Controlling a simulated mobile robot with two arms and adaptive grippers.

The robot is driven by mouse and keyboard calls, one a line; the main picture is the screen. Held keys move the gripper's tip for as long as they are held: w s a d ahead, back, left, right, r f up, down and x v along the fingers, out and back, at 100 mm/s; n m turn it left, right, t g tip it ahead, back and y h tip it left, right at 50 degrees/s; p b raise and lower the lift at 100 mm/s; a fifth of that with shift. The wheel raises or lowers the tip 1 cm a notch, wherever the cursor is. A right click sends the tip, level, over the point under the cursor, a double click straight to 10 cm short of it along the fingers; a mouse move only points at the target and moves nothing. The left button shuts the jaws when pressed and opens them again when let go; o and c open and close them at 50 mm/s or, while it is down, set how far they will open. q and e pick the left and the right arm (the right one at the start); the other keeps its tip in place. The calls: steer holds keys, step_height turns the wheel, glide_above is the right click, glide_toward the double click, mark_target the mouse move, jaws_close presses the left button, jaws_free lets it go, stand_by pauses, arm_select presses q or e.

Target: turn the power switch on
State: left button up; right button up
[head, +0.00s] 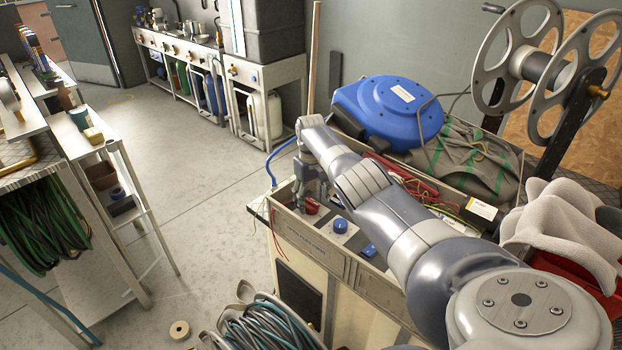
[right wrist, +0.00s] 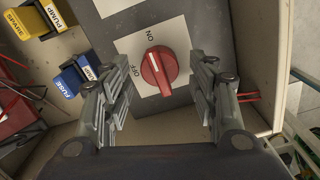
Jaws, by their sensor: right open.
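The power switch is a red rotary knob (right wrist: 160,72) on a white plate marked OFF and ON, on a grey panel. It carries a pale line; I cannot tell for certain which mark it points to. My right gripper (right wrist: 162,88) is open, with one finger on each side of the knob and a gap between them and it. In the head view the red knob (head: 312,206) shows partly beneath my right gripper (head: 306,190), which points down over the bench. My left gripper is not in view.
A blue knob (head: 341,226) sits beside the red one. A blue hose reel (head: 385,110) stands behind my arm. The bench's raised edge is close to the gripper.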

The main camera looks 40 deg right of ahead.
mark_target(311, 200)
step_height(311, 200, up, 11)
stand_by(0.4)
steer(key=shift+r, duration=0.15)
